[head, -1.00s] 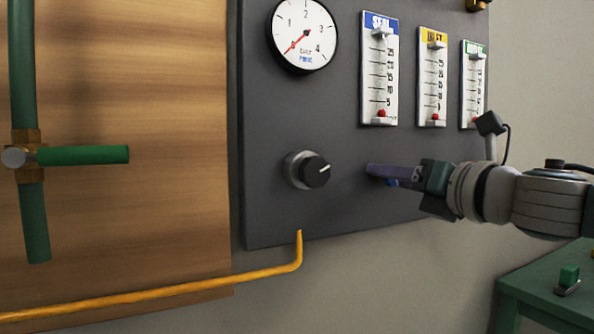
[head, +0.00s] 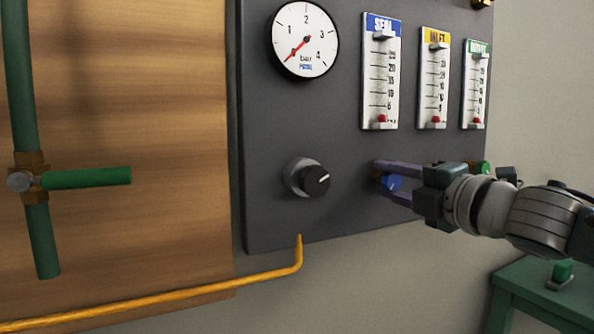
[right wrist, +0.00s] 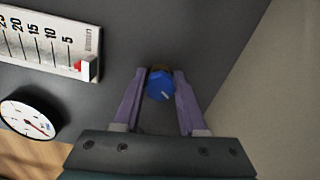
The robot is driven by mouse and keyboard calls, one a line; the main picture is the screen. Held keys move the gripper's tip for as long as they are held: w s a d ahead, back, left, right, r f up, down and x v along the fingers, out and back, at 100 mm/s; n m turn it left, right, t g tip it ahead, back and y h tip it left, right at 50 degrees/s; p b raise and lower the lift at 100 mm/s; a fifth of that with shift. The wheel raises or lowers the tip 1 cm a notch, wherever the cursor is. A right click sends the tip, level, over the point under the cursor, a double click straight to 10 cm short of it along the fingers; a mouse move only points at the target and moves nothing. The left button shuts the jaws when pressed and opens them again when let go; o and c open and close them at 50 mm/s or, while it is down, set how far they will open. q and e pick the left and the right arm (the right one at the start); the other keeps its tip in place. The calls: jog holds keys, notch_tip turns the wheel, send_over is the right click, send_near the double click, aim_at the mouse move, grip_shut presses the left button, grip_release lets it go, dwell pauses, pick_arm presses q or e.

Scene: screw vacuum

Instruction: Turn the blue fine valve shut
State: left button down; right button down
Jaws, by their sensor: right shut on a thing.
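The blue fine valve (head: 391,183) is a small blue knob on the dark panel, under the SEAL flow meter. In the right wrist view the blue knob (right wrist: 159,88) shows a pale mark pointing to the lower right. My right gripper (head: 383,177) reaches in from the right, its purple fingers on either side of the knob. In the right wrist view the gripper (right wrist: 160,74) is shut on the knob. In the head view the fingers partly hide it. My left gripper is not in view.
A black knob (head: 317,181) sits left of the valve. A green knob (head: 481,167) shows behind my gripper. Flow meters (head: 380,75) and a round gauge (head: 305,39) are above. A yellow pipe (head: 180,294) runs below; a green table (head: 520,275) stands at lower right.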

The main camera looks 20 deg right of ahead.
jog(key=m+p, duration=0.2)
jog(key=m, duration=0.4)
jog(key=shift+r+m+p, duration=0.1)
jog(key=shift+m+p, duration=0.2)
jog(key=shift+p, duration=0.1)
jog(key=shift+m+p, duration=0.9)
jog(key=shift+m, duration=1.3)
jog(key=shift+c, duration=2.3)
grip_release()
jog(key=s, duration=1)
jog(key=shift+d+p, duration=0.35)
jog(key=shift+p, duration=0.05)
